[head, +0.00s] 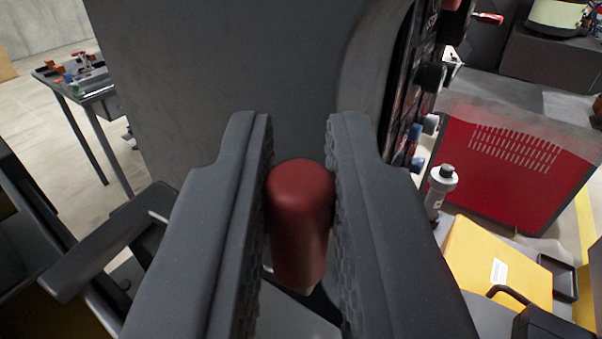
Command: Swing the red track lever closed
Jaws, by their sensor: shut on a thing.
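The red track lever (300,225) shows as a dark red, round-ended handle in the middle of the head view. My gripper (300,180) has its two dark, ridged fingers on either side of the handle, shut on it. The lower end of the lever and its pivot are mostly hidden between the fingers. I cannot tell from this view how far the lever is swung.
A large dark grey curved wall (230,70) stands close behind the lever. To the right are a silver post (439,190), a yellow box (490,260) and a red perforated panel (510,165). A table (88,88) with small parts stands at the far left.

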